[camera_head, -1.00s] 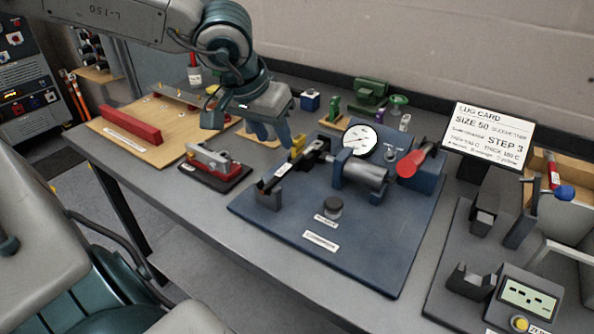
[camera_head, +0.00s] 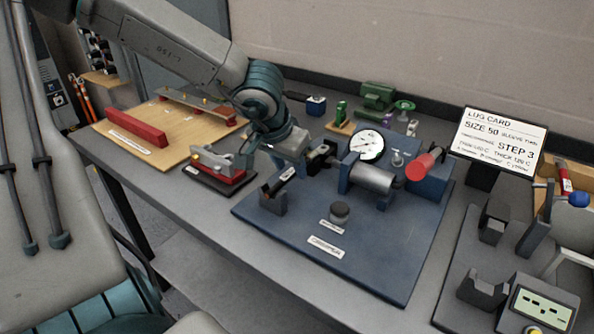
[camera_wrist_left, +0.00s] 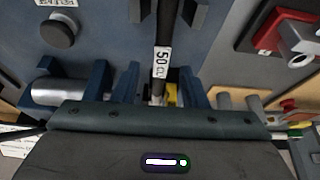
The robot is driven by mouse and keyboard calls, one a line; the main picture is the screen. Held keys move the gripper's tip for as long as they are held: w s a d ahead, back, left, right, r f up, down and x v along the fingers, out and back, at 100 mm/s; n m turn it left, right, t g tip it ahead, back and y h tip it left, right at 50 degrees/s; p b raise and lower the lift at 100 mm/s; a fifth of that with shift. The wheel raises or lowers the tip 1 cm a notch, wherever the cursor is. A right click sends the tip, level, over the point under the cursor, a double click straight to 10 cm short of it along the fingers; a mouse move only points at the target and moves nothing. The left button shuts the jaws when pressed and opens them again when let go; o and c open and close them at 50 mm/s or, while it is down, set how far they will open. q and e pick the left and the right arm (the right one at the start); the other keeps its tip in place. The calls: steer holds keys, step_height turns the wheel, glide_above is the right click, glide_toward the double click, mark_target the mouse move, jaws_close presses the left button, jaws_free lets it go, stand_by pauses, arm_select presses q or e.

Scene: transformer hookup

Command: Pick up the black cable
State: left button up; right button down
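The black cable (camera_head: 280,180) lies on the blue crimper base (camera_head: 380,265), its near end resting in a dark cradle. Its far part is hidden by my left gripper (camera_head: 303,163) in the head view. In the left wrist view the black cable (camera_wrist_left: 164,22) runs down from the top edge and carries a white "50" label. My left gripper (camera_wrist_left: 160,88) shows there as two blue fingers, one on each side of the cable, with gaps between. It is open and not shut on the cable. My right gripper is not in view.
The crimper's cylinder (camera_head: 374,178) and dial gauge (camera_head: 366,145) stand close right of my left gripper. A red-and-grey fixture (camera_head: 213,166) is to its left, with a wooden board (camera_head: 135,147) beyond. The lug card (camera_head: 498,143) stands at the right.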

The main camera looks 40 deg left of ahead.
arm_select(q)
steer(key=shift+w+f, duration=0.15)
steer(key=shift+f, duration=0.15)
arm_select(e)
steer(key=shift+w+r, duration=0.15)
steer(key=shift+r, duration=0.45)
arm_select(q)
jaws_close()
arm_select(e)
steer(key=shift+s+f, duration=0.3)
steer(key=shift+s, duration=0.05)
arm_select(q)
steer(key=shift+r, duration=0.1)
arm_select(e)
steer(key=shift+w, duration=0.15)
